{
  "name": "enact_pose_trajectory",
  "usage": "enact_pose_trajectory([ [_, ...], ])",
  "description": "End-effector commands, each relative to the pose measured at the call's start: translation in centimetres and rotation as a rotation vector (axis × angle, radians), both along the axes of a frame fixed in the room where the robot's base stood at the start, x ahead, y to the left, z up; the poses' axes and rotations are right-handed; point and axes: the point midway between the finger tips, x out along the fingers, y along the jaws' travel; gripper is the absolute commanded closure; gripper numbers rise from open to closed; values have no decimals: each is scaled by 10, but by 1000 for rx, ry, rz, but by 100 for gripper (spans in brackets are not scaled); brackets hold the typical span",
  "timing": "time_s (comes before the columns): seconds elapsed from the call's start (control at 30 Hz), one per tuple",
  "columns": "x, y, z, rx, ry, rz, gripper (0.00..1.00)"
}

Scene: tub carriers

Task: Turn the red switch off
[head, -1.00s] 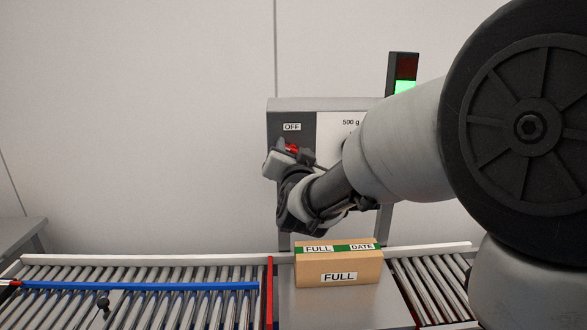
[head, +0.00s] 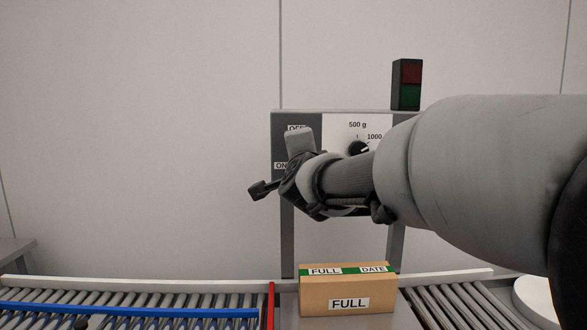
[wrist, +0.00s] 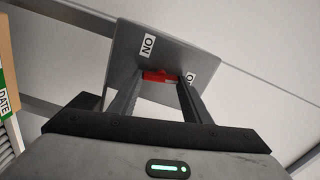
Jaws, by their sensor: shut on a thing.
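The red switch (wrist: 158,77) shows in the wrist view between my fingertips, on the grey panel (wrist: 175,45). My gripper (wrist: 165,80) is shut on it. The OFF label (head: 296,128) is partly covered, above the ON label (head: 281,166). I cannot tell the switch's exact position.
A dial (head: 358,148) sits right of the labels. The signal lamp (head: 407,84) above is dark. A cardboard box (head: 348,290) marked FULL stands below, between roller conveyors (head: 130,308). The wall at left is clear.

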Motion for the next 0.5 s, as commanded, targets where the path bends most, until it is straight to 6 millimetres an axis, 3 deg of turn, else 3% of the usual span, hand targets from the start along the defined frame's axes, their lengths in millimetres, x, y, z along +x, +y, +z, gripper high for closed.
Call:
enact_pose_trajectory([
  [0.5,0,1,0,218,5,1,79],
])
